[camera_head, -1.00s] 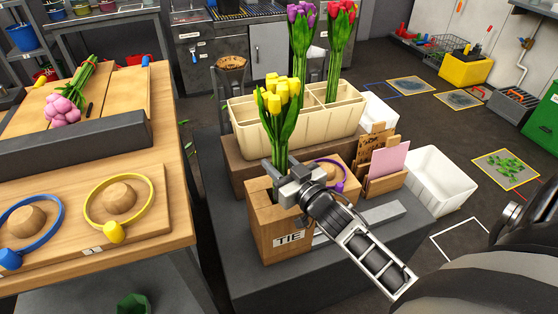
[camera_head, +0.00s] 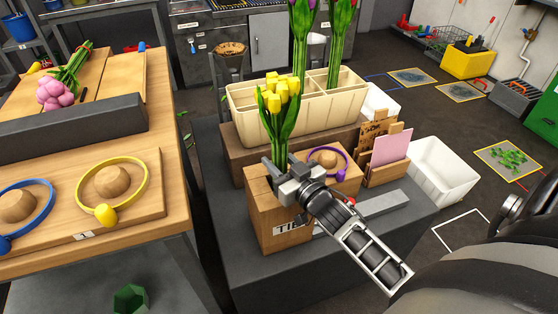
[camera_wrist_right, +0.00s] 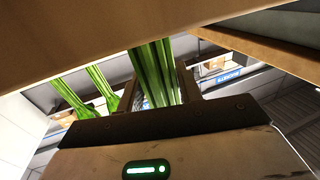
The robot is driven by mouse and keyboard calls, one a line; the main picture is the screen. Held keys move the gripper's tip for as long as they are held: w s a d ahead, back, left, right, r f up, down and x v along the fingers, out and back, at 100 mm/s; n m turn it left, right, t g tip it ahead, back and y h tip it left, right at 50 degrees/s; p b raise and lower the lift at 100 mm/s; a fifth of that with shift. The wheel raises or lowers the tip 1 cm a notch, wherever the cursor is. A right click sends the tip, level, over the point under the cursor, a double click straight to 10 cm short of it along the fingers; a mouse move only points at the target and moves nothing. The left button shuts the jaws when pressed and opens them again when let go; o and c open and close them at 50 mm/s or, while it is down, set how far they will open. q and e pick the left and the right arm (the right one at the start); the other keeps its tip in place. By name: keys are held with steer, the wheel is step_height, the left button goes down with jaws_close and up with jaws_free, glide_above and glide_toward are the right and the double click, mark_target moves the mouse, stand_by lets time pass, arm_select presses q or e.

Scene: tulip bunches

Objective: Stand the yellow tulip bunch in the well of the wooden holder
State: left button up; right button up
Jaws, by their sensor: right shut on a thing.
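The yellow tulip bunch (camera_head: 278,97) stands roughly upright over the wooden holder, a box (camera_head: 268,232) with a "TIE" label. My right gripper (camera_head: 281,182) is shut on its stems, at the holder's top. The lower stem ends are hidden behind the gripper and the holder's walls, so I cannot tell how deep they reach. In the right wrist view the green stems (camera_wrist_right: 157,72) run up between the jaws. My left gripper is not in view.
Behind the holder is a cream divided planter (camera_head: 250,125) with purple and red tulips. A purple ring (camera_head: 345,160) and a card rack (camera_head: 385,172) are to the right. A white bin (camera_head: 440,178) stands farther right. A wooden table (camera_head: 185,190) is at left.

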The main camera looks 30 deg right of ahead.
steer(key=shift+f, duration=0.15)
steer(key=shift+f+b, duration=0.35)
steer(key=shift+f, duration=0.05)
steer(key=o, duration=1.9)
steer(key=shift+s, duration=0.15)
steer(key=s+p, duration=0.1)
steer(key=s, duration=1.4)
steer(key=shift+s+d, duration=0.2)
steer(key=shift+s, duration=0.15)
